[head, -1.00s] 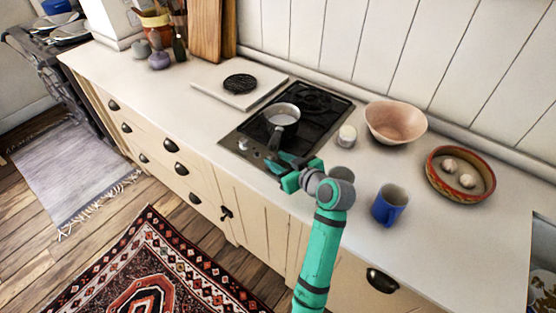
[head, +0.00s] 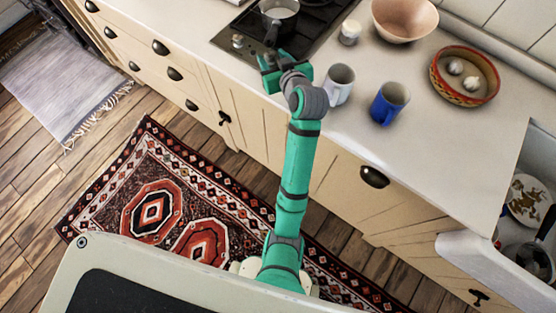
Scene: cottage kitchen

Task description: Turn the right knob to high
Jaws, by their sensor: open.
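The cooktop (head: 321,18) is set in the counter at the top of the head view, partly cut off by the frame edge. A small knob (head: 238,41) shows at the left of its front edge. My teal gripper (head: 269,60) is open at the cooktop's front edge, right of the visible knob. I cannot tell whether it touches anything.
A white-grey mug (head: 339,84) stands close to the right of my gripper, with a blue mug (head: 389,103) beyond it. A small white jar (head: 349,33), a pink bowl (head: 404,18) and a red-rimmed bowl (head: 440,81) with garlic are farther back. A sink (head: 497,262) is at right.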

